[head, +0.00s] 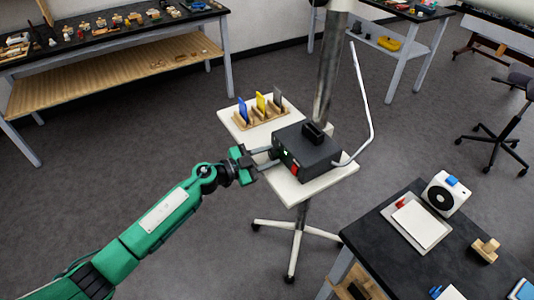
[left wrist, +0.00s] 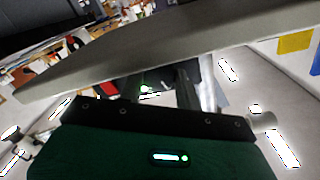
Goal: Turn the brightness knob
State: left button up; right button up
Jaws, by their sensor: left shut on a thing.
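A black box-shaped device (head: 315,150) stands on a white stand top (head: 318,178). Its front has a small green light (head: 286,153) and a red switch (head: 295,169). My left gripper (head: 274,156) reaches in from the left, its two fingers at the left end of the device's front. It is shut on the dark knob there, which the fingers mostly hide. In the left wrist view the dark front of the device (left wrist: 140,84) shows only in part beyond my green gripper body, with a green glint on it. Which way the knob points cannot be told. My right gripper is not in view.
A wooden rack (head: 262,114) with blue, yellow and grey plates stands behind the device. A metal pole (head: 328,75) and a bent light rod (head: 367,100) rise close by. A dark table (head: 420,260) with a white fan-like box (head: 446,194) stands front right.

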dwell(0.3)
pick_arm(q)
jog(key=o, duration=1)
jog(key=shift+c, duration=0.2)
jog(key=shift+a, duration=0.1)
